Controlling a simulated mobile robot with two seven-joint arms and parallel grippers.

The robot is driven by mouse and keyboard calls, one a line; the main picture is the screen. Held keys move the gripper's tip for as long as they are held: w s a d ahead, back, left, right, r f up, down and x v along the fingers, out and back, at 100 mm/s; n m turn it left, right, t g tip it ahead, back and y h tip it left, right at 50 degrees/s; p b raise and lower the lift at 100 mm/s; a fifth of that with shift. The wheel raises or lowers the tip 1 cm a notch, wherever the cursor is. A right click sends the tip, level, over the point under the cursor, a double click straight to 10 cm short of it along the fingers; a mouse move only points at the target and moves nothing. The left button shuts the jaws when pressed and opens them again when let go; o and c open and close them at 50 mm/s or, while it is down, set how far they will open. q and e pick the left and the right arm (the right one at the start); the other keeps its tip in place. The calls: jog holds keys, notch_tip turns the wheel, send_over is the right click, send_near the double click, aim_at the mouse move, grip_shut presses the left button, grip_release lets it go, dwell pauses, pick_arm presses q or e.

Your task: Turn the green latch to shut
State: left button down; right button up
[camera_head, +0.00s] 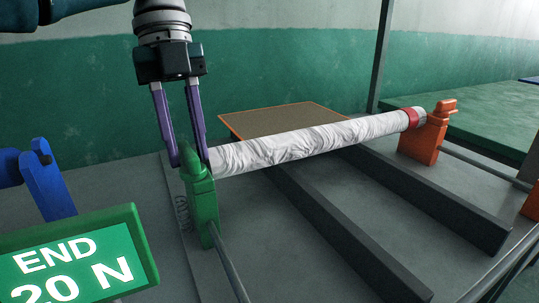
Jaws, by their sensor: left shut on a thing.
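The green latch (200,190) stands upright at the near left end of a long white wrapped roll (300,146). Its rounded green tip rises beside the roll's end. My left gripper (188,158) points down from above, its two purple fingers on either side of the latch's upper part. The fingers are shut on the latch. The contact itself is partly hidden by the right finger. The roll's far end has a red band and rests at an orange latch (428,136). My right gripper is not in view.
A green sign (80,255) reading "END 20 N" fills the lower left. A blue latch (47,180) stands behind it. Dark rails (345,235) run below the roll, and an orange-edged brown panel (285,118) lies behind it. A thin dark post (380,55) rises at the back.

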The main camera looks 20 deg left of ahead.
pick_arm(q)
jog(key=c, duration=0.8)
grip_release()
jog(key=shift+p+v, duration=1.55)
jog(key=shift+v, duration=2)
